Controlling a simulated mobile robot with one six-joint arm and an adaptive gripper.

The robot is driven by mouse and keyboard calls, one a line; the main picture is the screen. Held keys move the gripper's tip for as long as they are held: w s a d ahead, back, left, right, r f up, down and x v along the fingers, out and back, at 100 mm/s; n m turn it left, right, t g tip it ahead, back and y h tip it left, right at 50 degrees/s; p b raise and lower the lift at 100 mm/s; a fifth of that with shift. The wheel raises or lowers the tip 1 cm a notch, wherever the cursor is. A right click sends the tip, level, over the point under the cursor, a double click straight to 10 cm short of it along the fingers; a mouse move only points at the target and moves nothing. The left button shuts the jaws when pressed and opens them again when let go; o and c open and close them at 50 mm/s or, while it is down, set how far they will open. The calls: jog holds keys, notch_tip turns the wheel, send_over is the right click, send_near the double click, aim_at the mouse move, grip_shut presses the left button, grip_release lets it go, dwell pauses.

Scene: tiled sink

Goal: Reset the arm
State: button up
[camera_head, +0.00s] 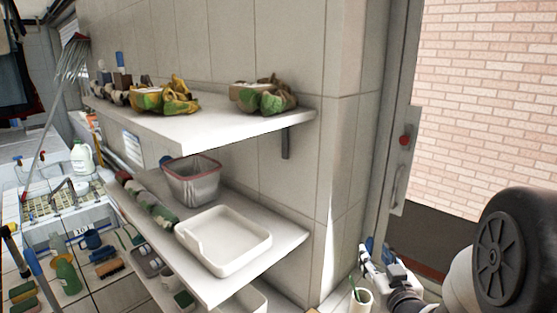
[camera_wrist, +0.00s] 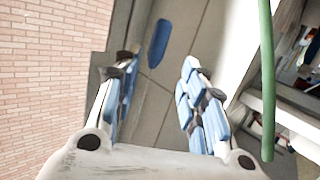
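My gripper (camera_head: 374,262) is at the lower right of the head view, in front of the wall's corner beside the doorway. In the wrist view its two blue-padded fingers (camera_wrist: 155,88) are spread apart. Nothing is held between them. My arm comes in from the right edge of the head view.
A pale cup (camera_head: 361,302) holding a green stick stands close below my gripper; a green stick (camera_wrist: 267,80) also shows in the wrist view. Shelves at left hold a white tray (camera_head: 263,244) and a bin (camera_head: 192,184). A brick wall (camera_head: 490,100) lies beyond the doorway.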

jog(key=s+a+r+g, duration=0.2)
jog(key=s+a+g, duration=0.15)
jog(key=s, duration=0.65)
jog(key=s+a+r+g, duration=0.2)
jog(key=s+a+g, duration=0.15)
jog(key=s, duration=0.55)
jog(key=s+a+r+g, duration=0.25)
jog(key=s+a, duration=0.25)
jog(key=s, duration=0.5)
notch_tip(320, 180, down, 12)
jog(key=s+g+b, duration=0.2)
jog(key=b, duration=0.7)
jog(key=shift+s+d+y, duration=0.15)
jog(key=shift+s+y, duration=0.1)
jog(key=shift+y, duration=0.05)
jog(key=shift+c, duration=0.6)
jog(key=shift+d+m, duration=0.1)
jog(key=shift+m, duration=0.2)
